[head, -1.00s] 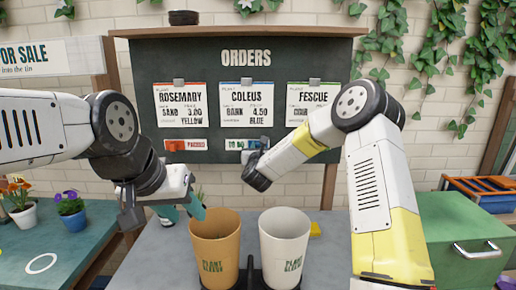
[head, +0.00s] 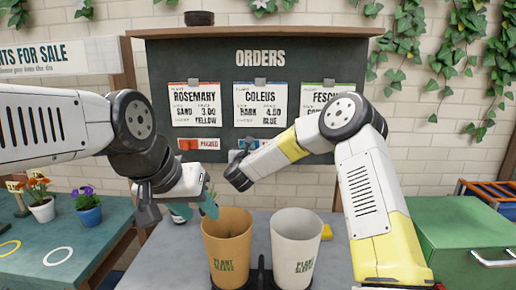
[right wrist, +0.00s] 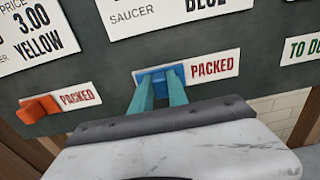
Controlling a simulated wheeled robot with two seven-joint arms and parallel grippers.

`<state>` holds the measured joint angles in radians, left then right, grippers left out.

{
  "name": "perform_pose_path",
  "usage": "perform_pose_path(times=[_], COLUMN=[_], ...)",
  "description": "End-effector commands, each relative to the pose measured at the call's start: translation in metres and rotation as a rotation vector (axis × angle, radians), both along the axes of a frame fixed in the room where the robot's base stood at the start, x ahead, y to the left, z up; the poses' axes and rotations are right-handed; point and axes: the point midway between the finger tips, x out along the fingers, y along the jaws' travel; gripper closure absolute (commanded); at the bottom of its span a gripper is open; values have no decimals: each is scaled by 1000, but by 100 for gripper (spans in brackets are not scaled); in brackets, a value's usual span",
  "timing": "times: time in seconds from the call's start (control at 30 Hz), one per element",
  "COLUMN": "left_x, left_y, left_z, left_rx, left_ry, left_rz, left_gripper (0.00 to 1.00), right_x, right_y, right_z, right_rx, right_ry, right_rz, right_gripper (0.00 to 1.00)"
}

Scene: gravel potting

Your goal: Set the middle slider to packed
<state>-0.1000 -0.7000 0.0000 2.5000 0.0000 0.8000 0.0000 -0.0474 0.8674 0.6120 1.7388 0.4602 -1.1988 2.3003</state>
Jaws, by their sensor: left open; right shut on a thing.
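The order board (head: 220,76) has three cards with a slider under each. The middle slider (right wrist: 158,74) is blue and sits at the left end of its label strip, under the Coleus card (head: 260,103). The word PACKED (right wrist: 212,67) shows to its right. My right gripper (right wrist: 161,84) is shut on the blue slider with its teal fingers; in the head view my own arm mostly hides them. My left gripper (head: 194,212) is open and empty, low in front of the board near the brown pot sleeve.
The orange left slider (right wrist: 38,108) also shows PACKED beside it. The right label (right wrist: 303,48) reads TO DO. A brown sleeve (head: 227,248) and a white sleeve (head: 296,250) stand below my arms. A green box (head: 468,236) stands at right, flower pots (head: 88,215) at left.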

Motion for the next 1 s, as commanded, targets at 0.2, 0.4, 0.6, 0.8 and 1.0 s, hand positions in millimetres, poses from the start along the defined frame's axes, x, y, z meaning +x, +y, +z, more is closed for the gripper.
perform_pose_path(times=[0.2, 0.4, 0.6, 0.8, 1.0], left_x=[0, 0, 0, 0, 0], left_y=[0, 0, 0, 0, 0], left_z=[0, 0, 0, 0, 0], left_rx=[0, 0, 0, 0, 0], left_ry=[0, 0, 0, 0, 0], left_rz=[0, 0, 0, 0, 0], left_gripper=[58, 58, 58, 58, 58], right_x=[-1, -1, -1, -22, -57], right_y=[4, 3, 2, 3, 3], right_z=[2, 1, 1, 1, 1], right_rx=[2, 1, 1, -1, 0], right_ry=[-2, -1, 0, 0, 1], right_rz=[9, 8, 6, 9, 9], right_gripper=[77, 58, 58, 58, 58])
